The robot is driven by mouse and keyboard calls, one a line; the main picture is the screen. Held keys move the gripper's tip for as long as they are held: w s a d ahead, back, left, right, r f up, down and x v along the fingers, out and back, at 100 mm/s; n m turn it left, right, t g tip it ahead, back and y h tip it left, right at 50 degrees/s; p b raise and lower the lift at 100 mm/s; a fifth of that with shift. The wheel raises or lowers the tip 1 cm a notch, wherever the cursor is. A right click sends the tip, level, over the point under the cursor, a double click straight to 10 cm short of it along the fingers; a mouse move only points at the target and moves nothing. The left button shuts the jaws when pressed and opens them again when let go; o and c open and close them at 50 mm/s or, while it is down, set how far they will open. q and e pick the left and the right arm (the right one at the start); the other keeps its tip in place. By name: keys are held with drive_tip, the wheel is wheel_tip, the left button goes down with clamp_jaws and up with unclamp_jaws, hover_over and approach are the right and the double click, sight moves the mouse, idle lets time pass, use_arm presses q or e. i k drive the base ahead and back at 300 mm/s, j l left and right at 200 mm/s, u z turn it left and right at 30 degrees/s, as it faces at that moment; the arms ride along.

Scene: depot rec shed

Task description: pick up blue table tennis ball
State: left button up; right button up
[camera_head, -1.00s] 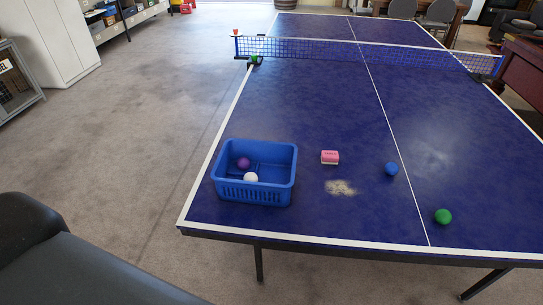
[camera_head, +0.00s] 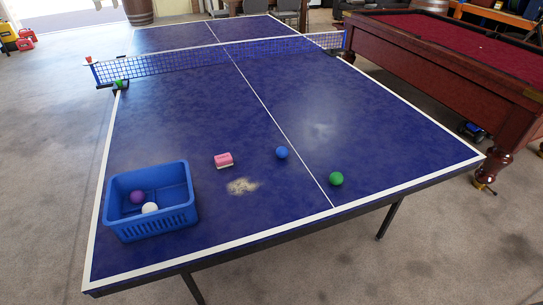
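A blue basket (camera_head: 122,185) stands at the table's near left corner. It holds a purple ball (camera_head: 137,196) and a white ball (camera_head: 150,208). Neither of my grippers shows in the head view.
A net (camera_head: 200,60) crosses the table farther back. A red-topped pool table (camera_head: 460,70) stands at the right. Grey floor is open in front and at left.

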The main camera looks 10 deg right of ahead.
sight(282, 152)
drive_tip(key=i+l, duration=0.1)
drive_tip(key=l, duration=0.4)
drive_tip(key=i+l, duration=0.1)
drive_tip(key=l, duration=0.4)
drive_tip(key=i+l, duration=0.1)
drive_tip(key=l, duration=0.4)
drive_tip(key=i+l, duration=0.1)
drive_tip(key=l, duration=0.4)
drive_tip(key=i+l, duration=0.1)
drive_tip(key=l, duration=0.4)
